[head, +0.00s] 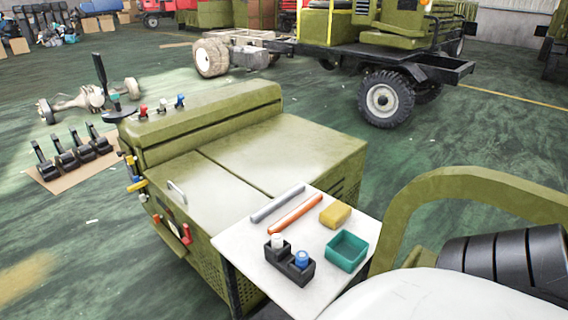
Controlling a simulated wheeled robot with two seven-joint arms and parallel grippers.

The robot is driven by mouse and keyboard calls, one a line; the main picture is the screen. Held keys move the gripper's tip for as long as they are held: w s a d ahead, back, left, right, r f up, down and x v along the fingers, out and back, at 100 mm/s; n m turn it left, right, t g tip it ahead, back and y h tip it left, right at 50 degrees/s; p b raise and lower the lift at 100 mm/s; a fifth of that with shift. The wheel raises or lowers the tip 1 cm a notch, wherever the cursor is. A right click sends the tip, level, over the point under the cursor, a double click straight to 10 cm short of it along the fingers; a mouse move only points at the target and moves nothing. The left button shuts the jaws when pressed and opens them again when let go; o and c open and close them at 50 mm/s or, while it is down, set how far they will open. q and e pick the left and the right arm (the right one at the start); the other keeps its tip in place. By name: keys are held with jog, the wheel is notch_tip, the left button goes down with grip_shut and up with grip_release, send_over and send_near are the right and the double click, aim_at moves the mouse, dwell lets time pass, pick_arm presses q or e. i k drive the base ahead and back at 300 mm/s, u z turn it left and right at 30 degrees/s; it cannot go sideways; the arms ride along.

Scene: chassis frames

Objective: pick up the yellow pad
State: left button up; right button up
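The yellow pad (335,214) is a small block lying on a white board (312,286) at the lower middle of the head view. It lies at the board's far right part, right of an orange-red bar (295,214) and just behind a teal open box (346,251). Nothing covers it. Neither of my grippers shows in the head view.
A grey bar (277,204) and a dark holder (289,264) with a white-topped and a blue-topped item share the board. A green metal cabinet (280,155) adjoins it on the left. A green curved frame (470,183) rises at the right.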

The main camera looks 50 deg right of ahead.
aim_at(338, 212)
jog(key=u, duration=0.05)
jog(key=i, duration=2.4)
jog(key=z, duration=2.9)
